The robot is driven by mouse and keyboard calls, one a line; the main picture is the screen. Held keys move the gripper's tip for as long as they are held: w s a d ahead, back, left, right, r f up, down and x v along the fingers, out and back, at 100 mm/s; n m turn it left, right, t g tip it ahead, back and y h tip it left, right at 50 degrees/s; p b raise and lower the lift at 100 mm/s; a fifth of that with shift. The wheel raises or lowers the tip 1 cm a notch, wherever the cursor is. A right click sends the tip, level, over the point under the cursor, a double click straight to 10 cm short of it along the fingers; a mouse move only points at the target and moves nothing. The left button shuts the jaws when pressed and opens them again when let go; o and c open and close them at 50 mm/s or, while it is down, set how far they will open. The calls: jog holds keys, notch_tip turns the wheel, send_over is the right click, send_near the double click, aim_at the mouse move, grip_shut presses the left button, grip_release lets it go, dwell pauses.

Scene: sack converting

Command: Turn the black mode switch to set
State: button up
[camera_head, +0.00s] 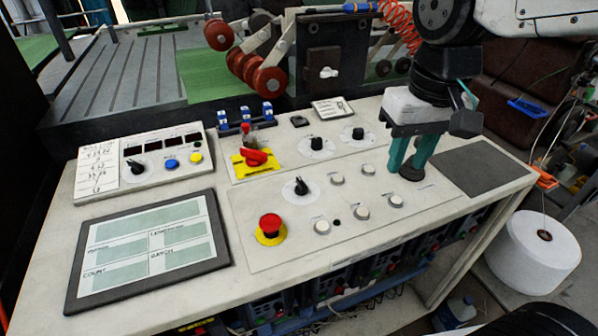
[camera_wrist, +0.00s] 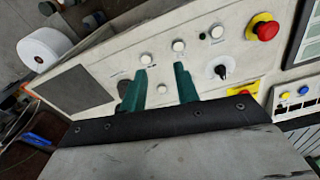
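Several black knobs sit on the console, and I cannot read which is labelled mode. One black knob (camera_head: 301,188) stands on a white dial on the front panel; it also shows in the wrist view (camera_wrist: 221,71). Two more, a black knob (camera_head: 316,143) and a black knob (camera_head: 358,133), are on the rear panel. Another black knob (camera_head: 136,166) is on the raised box at left. My gripper (camera_head: 404,172) has two teal fingers pointing down over the right of the front panel. In the wrist view my gripper (camera_wrist: 160,70) is open and empty, apart from the knobs.
A red emergency stop (camera_head: 270,226) and several white buttons (camera_head: 338,179) surround the front knob. A red handle on a yellow plate (camera_head: 255,158) stands behind it. A display (camera_head: 147,251) lies at left. A dark mat (camera_head: 480,168) leaves clear room at right.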

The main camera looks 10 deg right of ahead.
jog(key=w+a+f+n, duration=0.1)
jog(key=w+a, duration=0.5)
jog(key=a, duration=0.1)
jog(key=n, duration=0.1)
send_over(301, 181)
notch_tip(301, 181, down, 3)
jog(key=shift+s+d+f+g, duration=0.1)
jog(key=shift+g, duration=0.3)
jog(key=shift+f, duration=0.35)
notch_tip(301, 181, down, 7)
jog(key=shift+f, duration=0.1)
grip_shut()
